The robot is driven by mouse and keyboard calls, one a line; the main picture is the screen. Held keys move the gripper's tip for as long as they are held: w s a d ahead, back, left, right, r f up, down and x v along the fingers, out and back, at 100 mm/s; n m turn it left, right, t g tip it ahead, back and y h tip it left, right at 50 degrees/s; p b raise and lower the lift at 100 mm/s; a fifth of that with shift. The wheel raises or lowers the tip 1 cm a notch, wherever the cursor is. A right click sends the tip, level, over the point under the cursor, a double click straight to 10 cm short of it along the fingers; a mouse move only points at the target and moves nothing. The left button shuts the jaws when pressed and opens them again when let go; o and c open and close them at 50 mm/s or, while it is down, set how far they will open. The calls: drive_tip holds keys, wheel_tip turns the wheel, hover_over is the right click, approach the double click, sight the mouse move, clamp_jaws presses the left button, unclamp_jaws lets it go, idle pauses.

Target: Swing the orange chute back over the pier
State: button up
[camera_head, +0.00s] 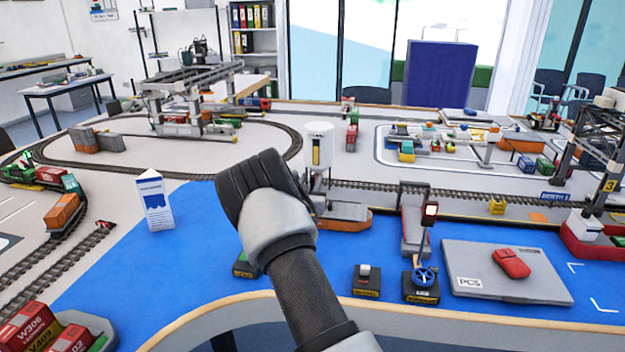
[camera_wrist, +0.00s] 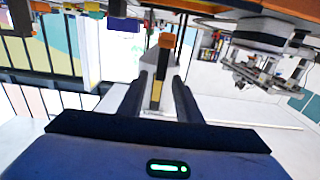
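A white hopper with a yellow strip (camera_head: 318,147) stands just right of my gripper (camera_head: 262,190) in the head view. I cannot make out the orange chute in the head view; my gripper and wrist hide the area left of the hopper's foot. In the wrist view, an orange piece (camera_wrist: 167,41) lies beyond the fingertips, with a yellow strip and pale body behind it. My gripper also shows in the wrist view (camera_wrist: 158,92), its two dark fingers apart. The strip shows between them, and I cannot tell if they touch it.
A boat with an orange hull (camera_head: 345,222) sits right of my wrist on the blue water area.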

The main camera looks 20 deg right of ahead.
sight(312, 177)
drive_tip(key=shift+x, duration=1.55)
drive_tip(key=shift+c, duration=0.2)
clamp_jaws()
